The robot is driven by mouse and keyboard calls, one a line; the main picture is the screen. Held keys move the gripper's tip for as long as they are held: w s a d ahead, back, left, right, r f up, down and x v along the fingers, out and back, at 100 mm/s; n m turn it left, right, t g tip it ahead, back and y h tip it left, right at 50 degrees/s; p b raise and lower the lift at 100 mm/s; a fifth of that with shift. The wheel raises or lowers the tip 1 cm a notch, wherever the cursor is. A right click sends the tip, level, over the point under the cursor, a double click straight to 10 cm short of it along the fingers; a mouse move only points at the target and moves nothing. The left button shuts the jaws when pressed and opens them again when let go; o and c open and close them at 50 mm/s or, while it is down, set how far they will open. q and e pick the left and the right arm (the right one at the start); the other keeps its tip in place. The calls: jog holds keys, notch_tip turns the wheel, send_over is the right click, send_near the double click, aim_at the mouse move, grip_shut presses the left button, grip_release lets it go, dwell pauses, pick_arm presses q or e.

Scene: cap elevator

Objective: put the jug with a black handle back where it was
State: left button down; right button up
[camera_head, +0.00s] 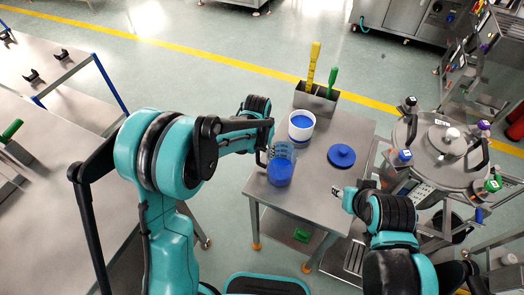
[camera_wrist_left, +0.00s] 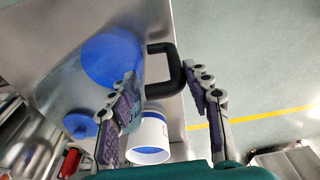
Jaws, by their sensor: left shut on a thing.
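The jug (camera_head: 280,172) is clear with blue contents. It is upright at the left side of the small steel table (camera_head: 330,205); I cannot tell whether its base touches the top. In the left wrist view the jug (camera_wrist_left: 112,60) shows its black handle (camera_wrist_left: 165,68) between the fingers. My left gripper (camera_head: 264,146) is shut on the handle; the left wrist view also shows its fingers (camera_wrist_left: 165,105) on either side of it. My right gripper (camera_head: 340,193) is over the table's right part, clear of the jug; its opening is too small to judge.
A white container with blue contents (camera_head: 301,125) stands just behind the jug. A blue lid (camera_head: 341,155) lies to its right. A holder with yellow and green tools (camera_head: 316,100) is at the back edge. A round steel vessel (camera_head: 440,150) stands right. The table's front middle is bare.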

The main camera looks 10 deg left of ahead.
pick_arm(q)
jog(key=shift+s, duration=0.1)
jog(key=shift+f, duration=0.1)
jog(key=c, duration=0.7)
grip_release()
